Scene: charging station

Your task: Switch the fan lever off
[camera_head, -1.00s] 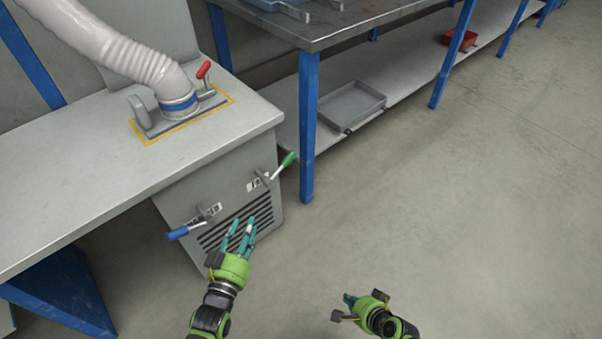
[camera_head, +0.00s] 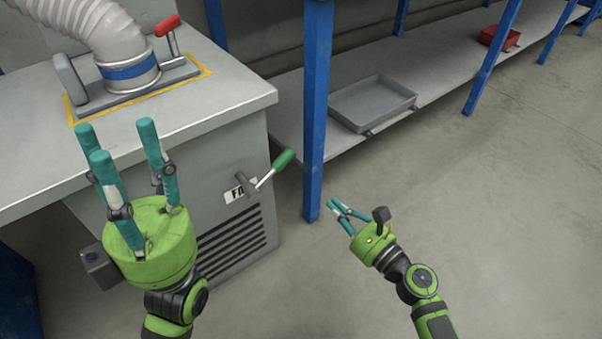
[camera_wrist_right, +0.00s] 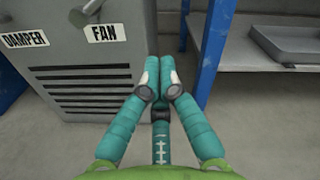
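The fan lever (camera_head: 268,176) is a metal rod with a green handle on the front of the grey cabinet, beside a partly covered label. In the head view it slants up to the right. The right wrist view shows the FAN label (camera_wrist_right: 106,32) and part of a metal lever (camera_wrist_right: 85,13) above it. My right gripper (camera_head: 340,208) is right of and below the lever, apart from it. Its fingers come together with nothing between them, also in the right wrist view (camera_wrist_right: 160,70). My left gripper (camera_head: 122,140) points up with fingers spread, empty, in front of the cabinet's left part.
A hose (camera_head: 105,35) and a red-handled lever (camera_head: 168,30) are on the bench top. A blue table leg (camera_head: 316,110) stands just right of the fan lever. A DAMPER label (camera_wrist_right: 25,41) is left of FAN. A grey tray (camera_head: 372,103) lies on the low shelf.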

